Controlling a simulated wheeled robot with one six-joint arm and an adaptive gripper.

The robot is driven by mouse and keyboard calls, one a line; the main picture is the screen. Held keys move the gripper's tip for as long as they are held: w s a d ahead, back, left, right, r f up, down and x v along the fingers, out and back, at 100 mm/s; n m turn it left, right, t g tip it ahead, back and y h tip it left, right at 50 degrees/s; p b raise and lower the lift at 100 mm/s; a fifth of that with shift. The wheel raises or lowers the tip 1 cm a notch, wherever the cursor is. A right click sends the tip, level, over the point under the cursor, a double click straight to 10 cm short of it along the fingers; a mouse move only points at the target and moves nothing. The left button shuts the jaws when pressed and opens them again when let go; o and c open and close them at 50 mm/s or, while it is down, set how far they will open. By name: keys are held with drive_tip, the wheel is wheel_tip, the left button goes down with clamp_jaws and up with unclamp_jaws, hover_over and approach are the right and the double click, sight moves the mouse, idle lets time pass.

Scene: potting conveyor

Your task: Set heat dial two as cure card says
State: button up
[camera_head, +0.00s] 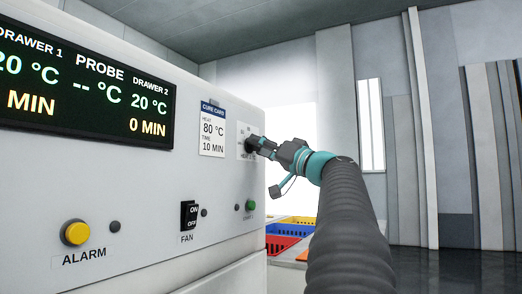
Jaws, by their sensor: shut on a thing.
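The cure card (212,130) is on the white panel and reads heat 80 °C, time 10 min. Right of it, the heat dial two (251,144) sits on a small white scale plate, mostly hidden behind my gripper. My gripper (257,145) is at the dial, shut on it, with my arm reaching in from the lower right. The dial's pointer and most scale marks are hidden or too small to read. The display (85,80) shows drawer 2 at 20 °C and 0 min.
The panel also bears a yellow alarm button (76,233), a black fan switch (189,215) and a green button (250,206). A blue crate (279,244), a red one and a yellow one stand beyond the panel's right edge. Open floor lies at the right.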

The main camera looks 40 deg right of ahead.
drive_tip(key=m+g+h+p, duration=0.1)
drive_tip(key=m, duration=0.4)
drive_tip(key=m+g+h+p, duration=0.1)
drive_tip(key=m+h, duration=0.1)
drive_tip(key=m, duration=0.2)
drive_tip(key=m+g+h+p, duration=0.1)
drive_tip(key=m, duration=0.4)
drive_tip(key=shift+a+r+m+g+h+p, duration=0.15)
drive_tip(key=shift+r+m+g+h+p, duration=0.15)
drive_tip(key=shift+p, duration=0.1)
drive_tip(key=o, duration=1.1)
drive_tip(key=shift+o, duration=0.2)
drive_tip(key=shift+s, duration=0.2)
drive_tip(key=s, duration=1.1)
drive_tip(key=shift+s, duration=0.35)
drive_tip(key=shift+f, duration=0.1)
